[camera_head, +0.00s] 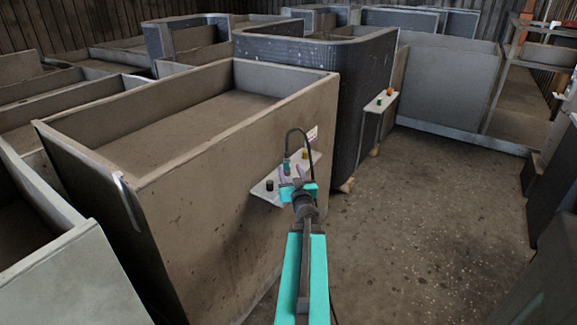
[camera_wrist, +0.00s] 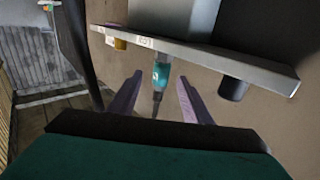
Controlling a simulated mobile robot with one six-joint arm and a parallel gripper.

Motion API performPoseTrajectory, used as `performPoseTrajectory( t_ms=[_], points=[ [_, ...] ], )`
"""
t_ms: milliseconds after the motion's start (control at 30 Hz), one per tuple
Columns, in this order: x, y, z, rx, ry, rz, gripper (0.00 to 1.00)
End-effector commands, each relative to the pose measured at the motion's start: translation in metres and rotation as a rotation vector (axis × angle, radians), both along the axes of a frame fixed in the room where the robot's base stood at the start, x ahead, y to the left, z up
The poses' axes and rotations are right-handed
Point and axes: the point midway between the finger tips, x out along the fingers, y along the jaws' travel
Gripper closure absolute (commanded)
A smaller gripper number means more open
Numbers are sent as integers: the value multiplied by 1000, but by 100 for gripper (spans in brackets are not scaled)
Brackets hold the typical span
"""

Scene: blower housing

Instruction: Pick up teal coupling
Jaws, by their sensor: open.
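The teal coupling (camera_head: 287,167) stands on a small pale wall shelf (camera_head: 262,195), with a dark hose (camera_head: 301,130) arching above it. In the wrist view, which shows the shelf upside down, the coupling (camera_wrist: 161,75) lies between the two purple finger tips. A dark, narrow end extends from it towards the palm. My gripper (camera_head: 292,171) is open at the shelf, and it also shows in the wrist view (camera_wrist: 159,80). A gap shows on each side of the coupling, so the fingers look clear of it. The arm partly hides the shelf in the head view.
A black cylinder (camera_head: 269,185) stands left of the coupling on the shelf, and a yellow piece (camera_wrist: 119,44) stands on its other side. The shelf is fixed to a large brown bin (camera_head: 200,175). Another small shelf (camera_head: 381,102) is farther back. Bare floor (camera_head: 440,210) lies right.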

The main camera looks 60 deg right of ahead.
Motion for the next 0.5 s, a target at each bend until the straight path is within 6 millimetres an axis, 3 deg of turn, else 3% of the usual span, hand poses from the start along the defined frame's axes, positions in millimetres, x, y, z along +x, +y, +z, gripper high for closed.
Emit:
performPoseTrajectory(
  t_ms=[500],
  points=[
    [22,-20,-2,0,0,1,55]
  ],
)
